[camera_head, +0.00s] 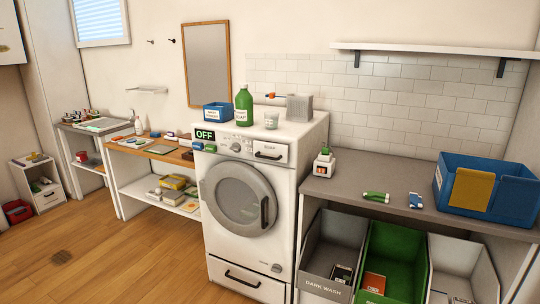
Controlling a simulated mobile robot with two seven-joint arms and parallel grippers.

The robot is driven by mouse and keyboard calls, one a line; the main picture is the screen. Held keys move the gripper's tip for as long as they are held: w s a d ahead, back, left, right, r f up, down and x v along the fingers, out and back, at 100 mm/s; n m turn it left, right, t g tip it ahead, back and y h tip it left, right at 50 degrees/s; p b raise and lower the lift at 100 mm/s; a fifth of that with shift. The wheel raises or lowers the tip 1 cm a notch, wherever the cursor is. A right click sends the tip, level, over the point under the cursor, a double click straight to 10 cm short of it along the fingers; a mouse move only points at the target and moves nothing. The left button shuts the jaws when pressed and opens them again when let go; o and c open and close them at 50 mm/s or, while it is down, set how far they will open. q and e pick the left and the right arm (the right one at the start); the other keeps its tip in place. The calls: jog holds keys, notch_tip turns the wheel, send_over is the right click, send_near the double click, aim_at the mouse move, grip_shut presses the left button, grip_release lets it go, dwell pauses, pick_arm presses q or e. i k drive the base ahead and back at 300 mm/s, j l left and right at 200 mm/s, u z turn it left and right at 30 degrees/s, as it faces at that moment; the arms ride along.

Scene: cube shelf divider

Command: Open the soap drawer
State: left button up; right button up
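The white washing machine (215,247) stands in the middle of the camera_head view. The soap drawer (282,152) is at the upper right of its front panel, with a small dark label and a black bar handle (268,156). The drawer front looks flush with the panel, so it appears closed. Neither of my grippers shows in this view.
The round door (240,194) looks closed, and a lower drawer (248,280) has its own handle. A green soap bottle (244,106), blue box (217,112) and jar (271,120) stand on top.

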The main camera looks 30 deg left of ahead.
aim_at(268, 150)
jog(key=i+j, duration=0.2)
jog(key=j, duration=0.15)
jog(key=i+j, duration=0.2)
jog(key=j, duration=0.2)
jog(key=i+j, duration=0.2)
jog(key=j, duration=0.15)
jog(key=i+j, duration=0.15)
jog(key=j, duration=0.2)
jog(key=i+j, duration=0.2)
jog(key=j, duration=0.15)
jog(key=i+j, duration=0.2)
jog(key=j, duration=0.2)
jog(key=i+j, duration=0.2)
jog(key=j, duration=0.15)
jog(key=i+j, duration=0.2)
jog(key=j, duration=0.15)
jog(key=z, duration=0.05)
